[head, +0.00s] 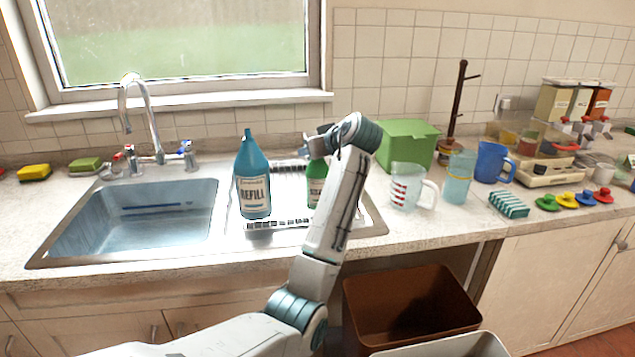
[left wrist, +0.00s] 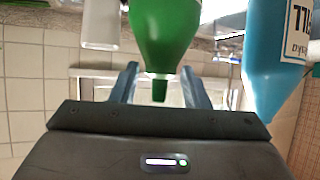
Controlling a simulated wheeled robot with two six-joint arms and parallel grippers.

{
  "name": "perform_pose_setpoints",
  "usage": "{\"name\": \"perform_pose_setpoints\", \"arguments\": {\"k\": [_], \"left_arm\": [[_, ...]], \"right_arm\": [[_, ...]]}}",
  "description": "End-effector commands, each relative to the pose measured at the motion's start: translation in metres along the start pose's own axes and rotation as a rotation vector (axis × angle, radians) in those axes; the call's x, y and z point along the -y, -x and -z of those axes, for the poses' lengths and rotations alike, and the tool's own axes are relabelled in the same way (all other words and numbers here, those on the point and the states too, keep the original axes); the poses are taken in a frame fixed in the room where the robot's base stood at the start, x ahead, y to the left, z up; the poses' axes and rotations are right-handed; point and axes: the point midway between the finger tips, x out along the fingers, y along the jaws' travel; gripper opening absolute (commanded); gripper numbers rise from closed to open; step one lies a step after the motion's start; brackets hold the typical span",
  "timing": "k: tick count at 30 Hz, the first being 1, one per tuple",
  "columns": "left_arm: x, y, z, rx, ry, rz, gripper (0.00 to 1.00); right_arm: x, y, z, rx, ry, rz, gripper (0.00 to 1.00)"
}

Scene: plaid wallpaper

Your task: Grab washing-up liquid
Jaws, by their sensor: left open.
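A green bottle (head: 316,183) with a pale label stands on the drainboard right of the sink, partly hidden behind my left arm. A larger blue bottle (head: 253,180) labelled REFILL stands to its left. My left gripper (head: 321,139) is at the top of the green bottle. In the left wrist view, which is upside down, the green bottle (left wrist: 165,35) has its narrow cap between the two open fingers of the left gripper (left wrist: 159,88), with gaps on both sides. The blue bottle (left wrist: 275,60) is close by on the right there. My right gripper is in neither view.
The sink (head: 140,220) with a tap (head: 140,110) is at the left. A measuring jug (head: 407,187), a light blue cup (head: 459,177), a blue mug (head: 490,163) and a green box (head: 406,146) stand to the right. A brown bin (head: 410,315) is below the counter.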

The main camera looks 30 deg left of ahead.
Motion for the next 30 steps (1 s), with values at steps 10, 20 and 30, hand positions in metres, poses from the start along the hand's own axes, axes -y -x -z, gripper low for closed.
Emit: {"name": "perform_pose_setpoints", "arguments": {"k": [10,20,30], "left_arm": [[-0.0001,-0.0036,-0.0004,0.0,0.0,-0.001,0.3],[-0.0002,-0.0039,-0.0013,0.002,-0.001,0.0,0.0],[-0.0006,-0.0002,0.0053,0.002,0.0,-0.001,0.0]], "right_arm": [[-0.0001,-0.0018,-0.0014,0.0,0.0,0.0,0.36],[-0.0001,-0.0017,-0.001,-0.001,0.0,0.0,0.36],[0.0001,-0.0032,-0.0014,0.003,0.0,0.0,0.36]]}}
